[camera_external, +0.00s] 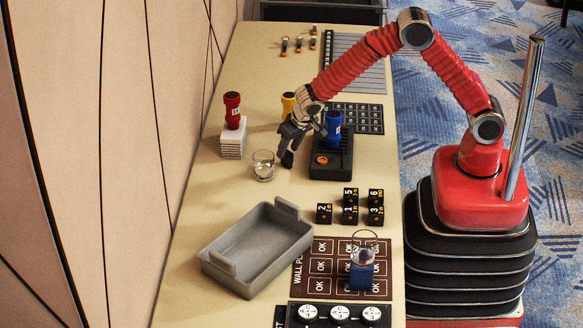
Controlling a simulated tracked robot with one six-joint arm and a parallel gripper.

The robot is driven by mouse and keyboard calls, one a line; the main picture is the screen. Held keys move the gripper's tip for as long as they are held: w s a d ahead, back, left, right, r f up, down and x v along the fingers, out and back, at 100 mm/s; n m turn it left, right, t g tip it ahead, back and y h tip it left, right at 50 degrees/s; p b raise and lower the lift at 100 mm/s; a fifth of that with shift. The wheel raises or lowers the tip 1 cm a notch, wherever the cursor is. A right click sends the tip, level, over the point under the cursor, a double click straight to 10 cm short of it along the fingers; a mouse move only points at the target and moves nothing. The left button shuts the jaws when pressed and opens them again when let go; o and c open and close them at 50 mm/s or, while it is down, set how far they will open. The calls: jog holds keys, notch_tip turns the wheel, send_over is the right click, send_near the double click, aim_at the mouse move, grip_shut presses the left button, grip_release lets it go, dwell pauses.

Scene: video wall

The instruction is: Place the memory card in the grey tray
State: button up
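The grey tray (226,272) lies on the beige desk at the lower middle, with raised handles at two ends. It looks empty. My gripper (287,160) hangs low over the desk, beyond the tray and just right of a clear glass. Its fingers are dark and small in this view. I cannot tell whether they are apart or hold something. I cannot pick out the memory card for certain. Several small black blocks (350,215) with numbers stand in a group right of the tray.
A clear glass (263,166) stands near my gripper. A red-handled piece (233,110) stands on a white block at left. A blue-handled piece (334,128) stands at a black console (330,165). A blue holder (361,278) stands right of the tray. Desk between glass and tray is clear.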

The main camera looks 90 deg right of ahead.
aim_at(287, 153)
jog(key=shift+x, duration=1.5)
jog(key=shift+c, duration=0.6)
grip_shut()
